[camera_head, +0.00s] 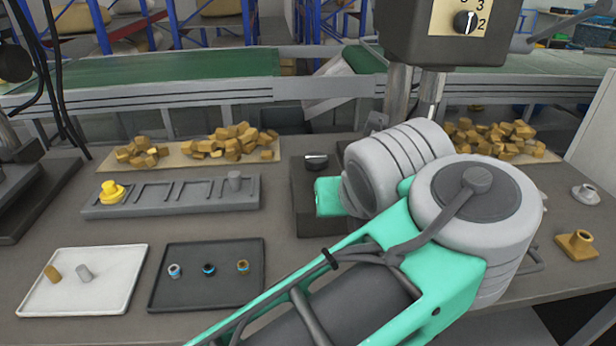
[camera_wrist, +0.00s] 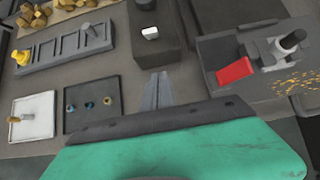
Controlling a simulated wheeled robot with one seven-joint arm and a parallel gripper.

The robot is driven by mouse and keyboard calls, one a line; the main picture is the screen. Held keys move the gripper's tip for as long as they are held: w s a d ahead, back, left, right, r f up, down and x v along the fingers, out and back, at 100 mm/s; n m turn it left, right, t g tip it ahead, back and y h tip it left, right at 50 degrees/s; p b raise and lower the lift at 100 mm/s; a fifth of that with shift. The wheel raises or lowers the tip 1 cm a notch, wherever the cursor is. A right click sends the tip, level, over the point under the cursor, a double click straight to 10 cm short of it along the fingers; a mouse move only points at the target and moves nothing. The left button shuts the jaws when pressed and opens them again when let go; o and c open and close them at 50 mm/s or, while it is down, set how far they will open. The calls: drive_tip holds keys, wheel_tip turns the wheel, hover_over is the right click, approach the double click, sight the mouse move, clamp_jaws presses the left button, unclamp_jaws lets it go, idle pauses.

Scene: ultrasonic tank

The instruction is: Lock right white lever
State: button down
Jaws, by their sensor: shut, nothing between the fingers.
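My gripper (camera_wrist: 158,90) shows in the wrist view, its two grey fingers together and empty, above the dark table. In the head view my arm hides it. At the right of the wrist view stands a grey fixture (camera_wrist: 212,50) with a red block (camera_wrist: 235,70), a pale grey-white lever-like part (camera_wrist: 262,50) and a dark knob (camera_wrist: 293,38). It is apart from my fingers, to their right. I cannot tell for sure whether the pale part is the right white lever or whether it is locked. My arm covers this area in the head view.
A dark box with a knob (camera_head: 316,160) stands behind my gripper. A grey rack (camera_head: 200,208) with a yellow part (camera_head: 111,190), a white tray (camera_head: 120,300) and a dark tray (camera_head: 225,300) lie left. A brass part (camera_head: 577,243) and grey part (camera_head: 585,194) stand right.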

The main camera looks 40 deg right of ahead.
drive_tip(key=shift+w, duration=0.4)
drive_tip(key=a+b+x, duration=0.1)
drive_tip(key=b+x, duration=1)
drive_tip(key=b, duration=1)
drive_tip(key=w+d+r, duration=0.1)
drive_tip(key=w+d+r+p, duration=0.1)
drive_tip(key=shift+w+d+r, duration=0.2)
drive_tip(key=shift+d+r, duration=0.05)
drive_tip(key=shift+r, duration=0.1)
